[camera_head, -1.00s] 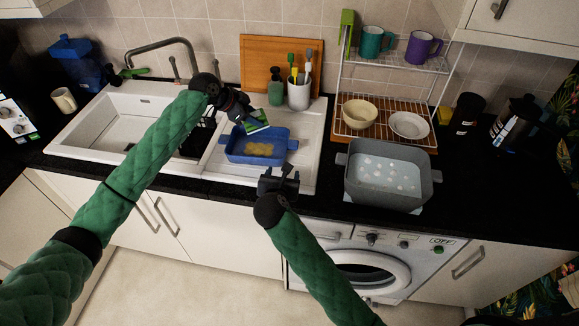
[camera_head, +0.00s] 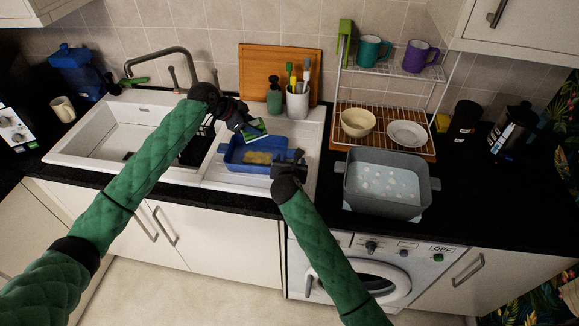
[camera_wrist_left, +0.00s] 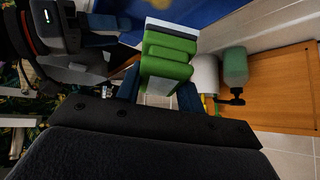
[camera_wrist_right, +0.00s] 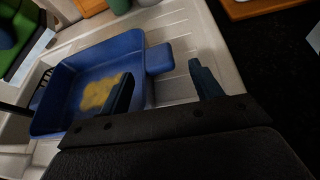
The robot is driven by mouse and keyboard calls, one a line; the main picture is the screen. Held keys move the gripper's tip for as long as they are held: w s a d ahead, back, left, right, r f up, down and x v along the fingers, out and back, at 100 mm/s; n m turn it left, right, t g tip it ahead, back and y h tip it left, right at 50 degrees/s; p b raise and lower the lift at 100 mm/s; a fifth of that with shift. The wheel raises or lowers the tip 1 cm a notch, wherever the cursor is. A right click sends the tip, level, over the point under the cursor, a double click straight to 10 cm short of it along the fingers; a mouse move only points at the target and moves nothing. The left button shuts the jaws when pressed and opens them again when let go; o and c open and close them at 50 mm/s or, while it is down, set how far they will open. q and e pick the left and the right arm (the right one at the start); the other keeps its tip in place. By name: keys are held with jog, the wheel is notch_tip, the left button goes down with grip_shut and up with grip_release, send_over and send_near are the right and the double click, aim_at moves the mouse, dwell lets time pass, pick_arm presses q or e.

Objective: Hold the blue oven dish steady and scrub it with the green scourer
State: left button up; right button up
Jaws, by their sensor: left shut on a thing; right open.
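The blue oven dish (camera_head: 236,163) sits on the sink's draining board with a yellowish stain (camera_head: 257,158) on its inside bottom. My left gripper (camera_head: 247,124) is shut on the green scourer (camera_head: 256,135) above the dish's back part. In the left wrist view the scourer (camera_wrist_left: 168,57) shows green with a pale face, between the fingers. My right gripper (camera_head: 287,161) is open at the dish's right end. In the right wrist view the dish's right handle (camera_wrist_right: 159,59) lies just beyond and between the open fingertips (camera_wrist_right: 162,75), and I cannot tell whether they touch it.
A grey basin (camera_head: 385,184) of sudsy water stands on the counter to the right. Behind the dish are a brush pot (camera_head: 297,101), a green soap bottle (camera_head: 274,98) and a wooden board (camera_head: 257,66). A wire rack (camera_head: 349,98) holds bowls and mugs.

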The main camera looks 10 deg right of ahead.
jog(key=shift+x, duration=0.9)
grip_shut()
jog(key=shift+c, duration=0.4)
grip_release()
